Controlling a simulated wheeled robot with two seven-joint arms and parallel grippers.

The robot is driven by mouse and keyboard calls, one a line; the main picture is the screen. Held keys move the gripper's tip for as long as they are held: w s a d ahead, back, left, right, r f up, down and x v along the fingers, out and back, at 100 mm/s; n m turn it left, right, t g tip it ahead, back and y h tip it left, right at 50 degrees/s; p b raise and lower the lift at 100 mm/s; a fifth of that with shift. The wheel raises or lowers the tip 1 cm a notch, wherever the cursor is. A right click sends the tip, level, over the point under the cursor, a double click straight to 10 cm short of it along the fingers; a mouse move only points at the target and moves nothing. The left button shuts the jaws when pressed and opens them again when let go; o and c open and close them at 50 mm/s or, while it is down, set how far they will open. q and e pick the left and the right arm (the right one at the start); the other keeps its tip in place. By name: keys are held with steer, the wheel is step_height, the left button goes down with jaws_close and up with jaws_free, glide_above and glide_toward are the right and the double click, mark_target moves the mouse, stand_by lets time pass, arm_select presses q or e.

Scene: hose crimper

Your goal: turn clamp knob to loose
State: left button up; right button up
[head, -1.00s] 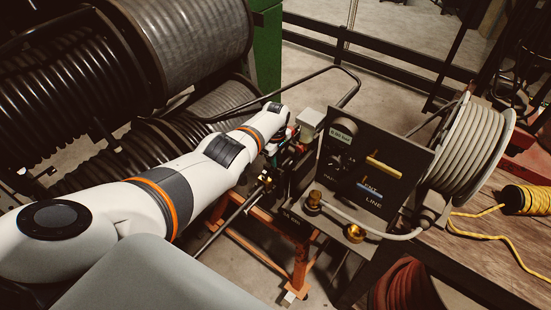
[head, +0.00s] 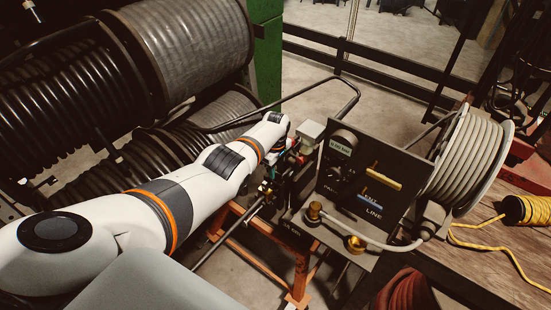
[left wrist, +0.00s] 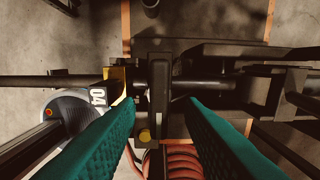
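My left gripper (head: 283,152) reaches the left side of the crimper bench, beside the dark control panel (head: 338,205). In the left wrist view its two green padded fingers (left wrist: 161,101) are apart. A dark flat upright piece (left wrist: 158,75) on a dark horizontal rod (left wrist: 205,84) shows between the fingertips, with a gap visible on both sides. It may be the clamp knob, but I cannot be sure. In the head view my arm and gripper hide much of the clamp area. My right gripper is not in view.
A grey hose reel (head: 470,155) and yellow cord (head: 523,210) are at right. Large black hose drums (head: 190,40) stand behind my left arm.

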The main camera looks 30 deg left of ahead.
arm_select(q)
step_height(320, 180, up, 5)
steer(key=shift+r+p, duration=0.2)
steer(key=shift+p, duration=1.05)
step_height(320, 180, up, 6)
